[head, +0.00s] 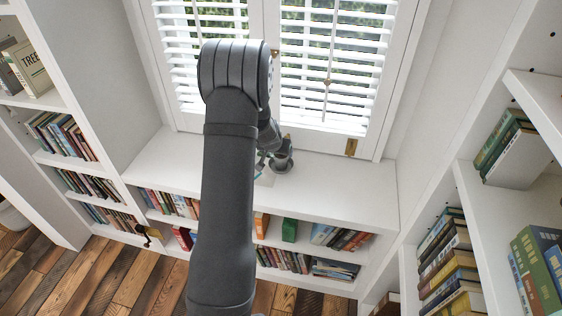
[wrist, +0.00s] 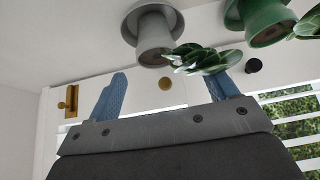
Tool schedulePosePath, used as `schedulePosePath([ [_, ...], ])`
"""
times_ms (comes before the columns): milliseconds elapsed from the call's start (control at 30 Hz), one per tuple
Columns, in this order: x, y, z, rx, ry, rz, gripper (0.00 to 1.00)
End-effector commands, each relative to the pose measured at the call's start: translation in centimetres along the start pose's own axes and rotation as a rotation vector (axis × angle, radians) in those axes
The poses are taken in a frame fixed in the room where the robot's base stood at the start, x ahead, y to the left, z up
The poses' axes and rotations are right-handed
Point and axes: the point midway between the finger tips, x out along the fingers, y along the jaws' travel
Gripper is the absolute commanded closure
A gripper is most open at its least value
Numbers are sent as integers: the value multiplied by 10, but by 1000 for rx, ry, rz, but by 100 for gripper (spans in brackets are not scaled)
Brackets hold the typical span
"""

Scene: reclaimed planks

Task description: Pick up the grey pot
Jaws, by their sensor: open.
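The grey pot (wrist: 152,32) shows at the top of the wrist view, which looks upside down, against a white surface. Dark green leaves (wrist: 203,60) sit just beside it; I cannot tell which pot they grow from. My gripper (wrist: 168,80) is open, its two blue fingers apart, with nothing held between them. The grey pot appears beyond the fingertips and clear of them. In the head view my gripper (head: 264,162) is small and partly hidden behind my arm, over the white window shelf (head: 345,190). I cannot make out the grey pot there.
A green pot (wrist: 262,22) stands close beside the grey one, with more leaves at the right edge. Window shutters (head: 335,75) rise behind the shelf. Bookcases flank both sides, the right bookcase (head: 515,215) standing close. The shelf's right part is clear.

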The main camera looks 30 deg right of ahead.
Motion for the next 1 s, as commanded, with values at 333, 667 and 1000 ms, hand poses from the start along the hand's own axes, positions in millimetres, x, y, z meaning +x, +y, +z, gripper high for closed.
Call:
schedulePosePath([
  [333,26,1,0,0,0,0,21],
  [667,66,5,-3,0,-1,-1,21],
  [1000,74,5,-4,-1,0,-2,21],
])
